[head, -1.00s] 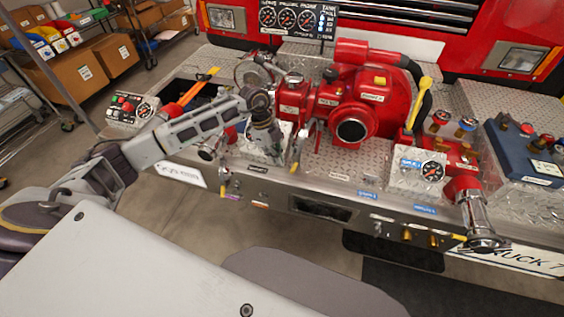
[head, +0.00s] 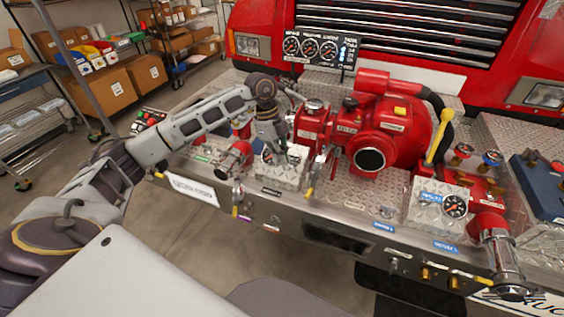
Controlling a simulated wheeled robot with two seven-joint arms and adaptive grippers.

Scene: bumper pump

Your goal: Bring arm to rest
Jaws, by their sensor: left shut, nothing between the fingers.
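My left arm (head: 190,125) comes in from the left and reaches over the truck's bumper. My left gripper (head: 268,154) points down at the arm's end, close above the left gauge block on the bumper, and is shut with nothing seen in it. I cannot tell whether its tip touches the block. The red pump (head: 375,135) stands to the right of the gripper, apart from it. My right gripper does not show.
The diamond-plate bumper (head: 330,205) carries a right gauge block (head: 438,205), a yellow-handled lever (head: 439,135) and a chrome outlet (head: 497,262). A gauge panel (head: 318,47) stands behind. Shelves with boxes (head: 105,90) are at the far left. Floor in front is clear.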

